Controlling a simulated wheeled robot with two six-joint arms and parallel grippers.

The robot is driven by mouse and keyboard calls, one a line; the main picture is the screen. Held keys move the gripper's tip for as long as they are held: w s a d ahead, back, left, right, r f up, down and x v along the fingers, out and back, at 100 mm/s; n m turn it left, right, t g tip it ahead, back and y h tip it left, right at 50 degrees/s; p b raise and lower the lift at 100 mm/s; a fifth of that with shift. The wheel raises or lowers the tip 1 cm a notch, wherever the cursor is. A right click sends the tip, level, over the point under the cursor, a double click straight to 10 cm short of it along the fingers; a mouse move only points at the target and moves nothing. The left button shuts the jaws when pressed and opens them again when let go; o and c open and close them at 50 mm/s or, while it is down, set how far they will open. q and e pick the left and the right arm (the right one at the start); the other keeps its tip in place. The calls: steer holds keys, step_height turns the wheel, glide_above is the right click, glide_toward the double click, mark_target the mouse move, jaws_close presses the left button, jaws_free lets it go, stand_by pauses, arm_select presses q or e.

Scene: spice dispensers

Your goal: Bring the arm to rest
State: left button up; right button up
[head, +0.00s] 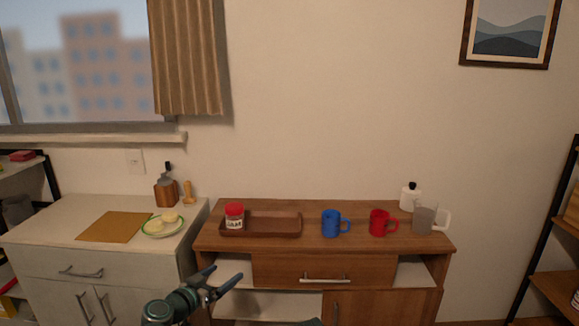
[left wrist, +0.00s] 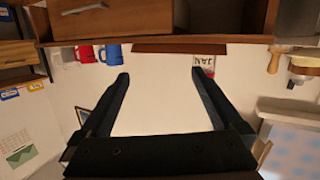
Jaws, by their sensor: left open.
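My left gripper (head: 225,283) is open and empty in front of the wooden cabinet (head: 375,263), below the level of its top. In the left wrist view its two dark fingers (left wrist: 158,80) stand apart with nothing between them, and the room shows upside down. My right gripper shows in neither view.
On the cabinet top stand a brown tray (head: 273,234) with a red-lidded jar (head: 235,216) at its left end, a blue mug (head: 330,224), a red mug (head: 379,224), a grey mug (head: 424,218) and a white bottle (head: 410,197). A white counter (head: 50,222) stands left.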

arm_select(q)
steer(key=s+d+f+g+y, duration=0.1)
steer(key=s+d+f+g, duration=0.25)
steer(key=f, duration=0.25)
steer(key=s+d+f+g, duration=0.3)
steer(key=s+f+g, duration=0.2)
steer(key=f, duration=0.1)
steer(key=s+a+f+n+g+y, duration=0.4)
steer(key=s+f+g+y, duration=0.15)
steer(key=s, duration=0.35)
steer(key=s+d+m+y, duration=0.2)
steer(key=s+d+m, duration=0.3)
steer(key=d, duration=0.5)
step_height(320, 180, up, 16)
steer(key=n+p, duration=0.1)
steer(key=p, duration=1.4)
steer(key=shift+s+f, duration=0.2)
steer(key=shift+s, duration=0.15)
steer(key=shift+h, duration=0.25)
steer(key=shift+c, duration=0.2)
